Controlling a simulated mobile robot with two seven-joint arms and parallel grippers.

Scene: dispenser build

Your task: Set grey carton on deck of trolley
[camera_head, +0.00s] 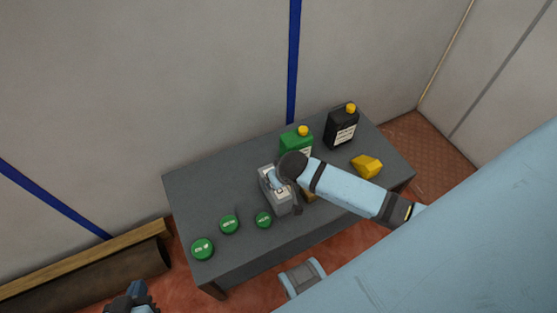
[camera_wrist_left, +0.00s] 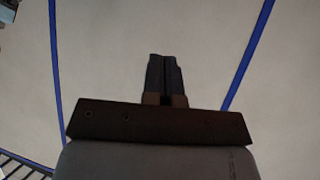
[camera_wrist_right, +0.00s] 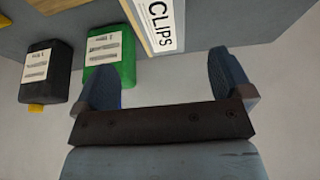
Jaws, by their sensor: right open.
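The grey carton (camera_head: 284,201) stands on the dark grey table in the head view, a light grey box partly covered by my right arm. My right gripper (camera_head: 275,179) is over or beside it, mostly hidden by its own wrist. In the right wrist view the right fingers (camera_wrist_right: 165,80) are wide apart with nothing between them. A tan-sided box labelled CLIPS (camera_wrist_right: 160,22) lies beyond them; I cannot tell whether it touches them. My left gripper (camera_head: 130,298) is low at the left, away from the table; its fingers (camera_wrist_left: 165,78) are together and empty. I cannot make out a trolley.
A green jug (camera_head: 295,141) and a black jug (camera_head: 342,132) stand at the table's back. A yellow block (camera_head: 367,166) lies at the right. Several green lids, one at the front left (camera_head: 202,249), lie on the table (camera_head: 200,190). A brown box (camera_head: 309,197) shows under my arm.

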